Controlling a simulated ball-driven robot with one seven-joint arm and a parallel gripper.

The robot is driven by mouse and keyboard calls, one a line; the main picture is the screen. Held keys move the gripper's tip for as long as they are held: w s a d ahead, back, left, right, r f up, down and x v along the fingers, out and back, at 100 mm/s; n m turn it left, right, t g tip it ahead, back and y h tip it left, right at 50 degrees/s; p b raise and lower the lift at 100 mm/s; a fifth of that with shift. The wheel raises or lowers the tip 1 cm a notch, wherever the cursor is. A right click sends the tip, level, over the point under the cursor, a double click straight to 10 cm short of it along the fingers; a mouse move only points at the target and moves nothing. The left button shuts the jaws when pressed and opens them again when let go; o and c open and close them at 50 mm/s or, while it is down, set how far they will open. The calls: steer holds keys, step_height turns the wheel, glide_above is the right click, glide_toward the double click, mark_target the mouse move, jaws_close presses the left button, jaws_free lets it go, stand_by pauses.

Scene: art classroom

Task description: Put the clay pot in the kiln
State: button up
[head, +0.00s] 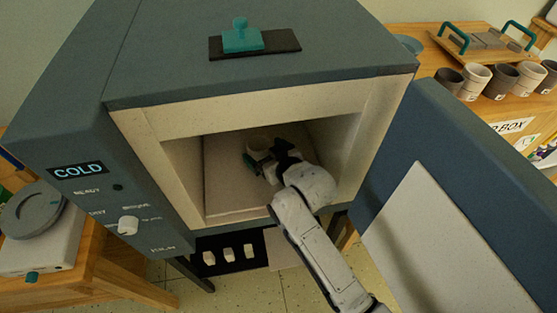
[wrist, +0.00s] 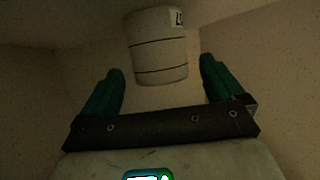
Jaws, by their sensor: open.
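The clay pot (wrist: 158,52) is pale, with dark lines around it and a small label near its rim. It stands inside the kiln (head: 240,88), and its pale top also shows in the head view (head: 259,144). My gripper (wrist: 162,88) is open, with one green finger on each side in the wrist view and the pot just beyond and between the fingertips. I see no finger touching the pot. In the head view my arm reaches in through the kiln's opening and partly hides the pot. The kiln door (head: 450,205) stands open at the right.
The kiln's panel (head: 78,170) reads COLD. A teal-handled piece (head: 242,38) lies on the kiln top. Several pots (head: 505,80) stand on a wooden table at the right. A grey wheel (head: 32,212) is at the left. The opening's walls are close around my arm.

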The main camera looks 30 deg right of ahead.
steer(key=v, duration=0.8)
steer(key=shift+s, duration=0.15)
